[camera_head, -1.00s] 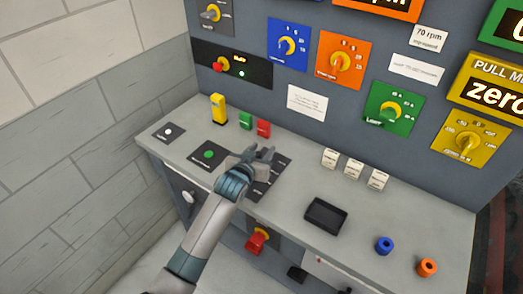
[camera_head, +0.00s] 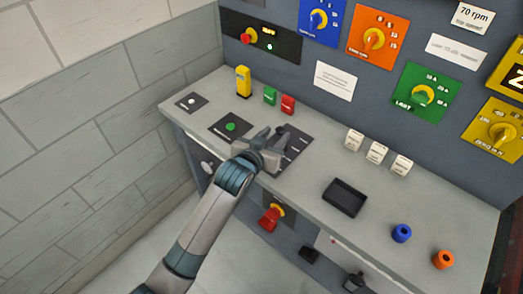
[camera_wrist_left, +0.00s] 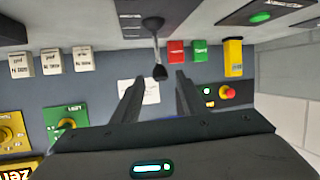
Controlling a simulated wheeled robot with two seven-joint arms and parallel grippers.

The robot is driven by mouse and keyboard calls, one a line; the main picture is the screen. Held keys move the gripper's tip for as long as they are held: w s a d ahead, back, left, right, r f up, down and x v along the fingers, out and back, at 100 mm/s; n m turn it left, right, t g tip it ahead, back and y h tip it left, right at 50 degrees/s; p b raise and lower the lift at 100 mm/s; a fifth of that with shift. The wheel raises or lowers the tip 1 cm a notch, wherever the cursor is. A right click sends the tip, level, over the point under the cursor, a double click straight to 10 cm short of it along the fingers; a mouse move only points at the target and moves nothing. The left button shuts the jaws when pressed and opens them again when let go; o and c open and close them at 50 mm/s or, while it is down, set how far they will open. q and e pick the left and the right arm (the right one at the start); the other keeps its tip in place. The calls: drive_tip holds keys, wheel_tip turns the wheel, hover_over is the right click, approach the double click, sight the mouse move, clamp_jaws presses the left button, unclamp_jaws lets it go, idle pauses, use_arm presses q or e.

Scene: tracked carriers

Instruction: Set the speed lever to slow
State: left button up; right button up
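The speed lever shows in the left wrist view as a thin stalk with a black knob (camera_wrist_left: 159,73), standing out from a dark plate (camera_wrist_left: 137,20) with pale labels. In the head view the plate (camera_head: 297,148) lies on the console top, partly covered by my left gripper (camera_head: 280,140). My left gripper is open; its two dark fingers (camera_wrist_left: 159,82) also show in the left wrist view, with the knob in line with the gap at their tips. I cannot tell whether they touch it. The lever's setting is not readable. My right gripper is out of view.
Left of the plate is a green button (camera_head: 231,126); behind are green (camera_head: 270,96) and red (camera_head: 288,105) blocks and a yellow block (camera_head: 243,82). A black tray (camera_head: 345,197) and white label blocks (camera_head: 376,152) stand right. A red knob (camera_head: 270,217) projects from the front.

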use_arm(q)
drive_tip(key=b+v, duration=0.1)
drive_tip(key=v, duration=0.8)
idle(0.3)
drive_tip(key=s+a+f+n+g+y, duration=0.1)
drive_tip(key=s+a+f+g+y, duration=0.25)
drive_tip(key=s+a+f, duration=0.75)
drive_tip(key=s+a+f+g+y, duration=0.1)
drive_tip(key=s+a+f+g, duration=0.15)
drive_tip(key=s, duration=0.45)
drive_tip(key=s+a+f+g, duration=0.1)
drive_tip(key=s+a+f, duration=0.1)
drive_tip(key=s+f, duration=0.35)
drive_tip(key=s+a+f+g+y, duration=0.1)
drive_tip(key=s+a+g, duration=0.15)
drive_tip(key=s, duration=0.55)
wheel_tip(320, 180, down, 29)
drive_tip(key=s+g+b, duration=0.1)
drive_tip(key=s, duration=0.1)
drive_tip(key=s+a+f, duration=0.1)
drive_tip(key=s+f, duration=0.8)
drive_tip(key=s+a+f+g, duration=0.1)
drive_tip(key=s+a+f, duration=0.1)
drive_tip(key=s+f, duration=0.7)
drive_tip(key=shift+a+f+b, duration=0.35)
drive_tip(key=shift+f+b, duration=0.1)
